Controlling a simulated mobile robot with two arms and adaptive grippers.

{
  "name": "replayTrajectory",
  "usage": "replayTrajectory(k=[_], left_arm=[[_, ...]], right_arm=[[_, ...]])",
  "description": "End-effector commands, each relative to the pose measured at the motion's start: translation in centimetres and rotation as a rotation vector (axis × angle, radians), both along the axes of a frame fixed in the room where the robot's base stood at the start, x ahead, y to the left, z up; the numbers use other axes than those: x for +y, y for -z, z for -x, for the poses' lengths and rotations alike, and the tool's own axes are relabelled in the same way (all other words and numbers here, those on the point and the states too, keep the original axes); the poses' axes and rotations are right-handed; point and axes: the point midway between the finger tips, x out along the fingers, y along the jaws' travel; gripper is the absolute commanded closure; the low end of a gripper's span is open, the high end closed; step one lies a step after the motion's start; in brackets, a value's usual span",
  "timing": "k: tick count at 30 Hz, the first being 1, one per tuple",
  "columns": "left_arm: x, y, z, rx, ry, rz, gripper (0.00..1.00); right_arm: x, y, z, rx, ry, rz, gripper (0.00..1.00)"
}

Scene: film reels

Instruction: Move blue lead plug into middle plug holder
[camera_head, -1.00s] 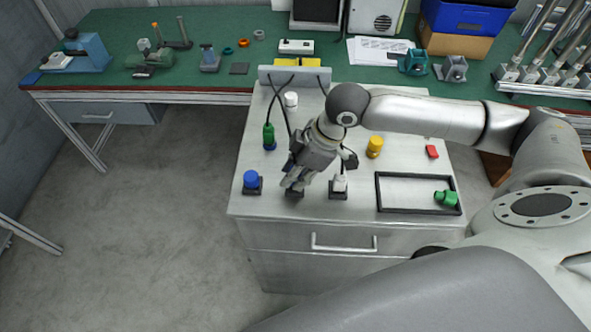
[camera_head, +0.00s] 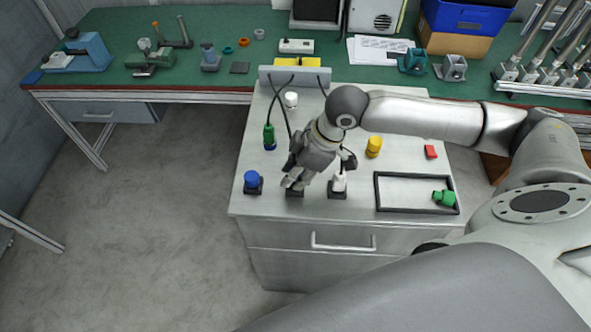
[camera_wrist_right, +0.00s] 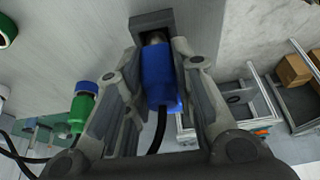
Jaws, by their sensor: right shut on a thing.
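The blue lead plug (camera_wrist_right: 157,75) is between the fingers of my right gripper (camera_wrist_right: 158,90) in the right wrist view, with a black cable trailing from it. Its metal end meets the dark middle plug holder (camera_wrist_right: 151,20); how deep it sits cannot be told. In the head view my right gripper (camera_head: 293,182) is directly over the middle plug holder (camera_head: 294,192) and hides the plug. A blue plug (camera_head: 251,179) stands in the left holder (camera_head: 254,189) and a white plug (camera_head: 339,181) in the right holder (camera_head: 337,194). My left gripper is not in view.
A yellow piece (camera_head: 374,146) and a red block (camera_head: 430,152) are to the right. A black frame (camera_head: 376,194) has a green piece (camera_head: 444,197) inside.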

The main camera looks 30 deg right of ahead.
Motion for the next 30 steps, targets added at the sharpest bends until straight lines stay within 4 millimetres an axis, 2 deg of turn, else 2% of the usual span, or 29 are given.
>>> replayTrajectory(k=[28,29,30], left_arm=[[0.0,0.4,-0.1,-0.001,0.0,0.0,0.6],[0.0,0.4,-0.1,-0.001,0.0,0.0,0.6],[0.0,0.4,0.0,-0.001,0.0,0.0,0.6]], right_arm=[[0.0,1.2,0.0,0.002,0.001,0.0,0.99],[0.0,1.2,0.0,0.002,0.001,0.0,0.74],[0.0,1.2,0.0,0.002,0.001,0.0,0.69]])
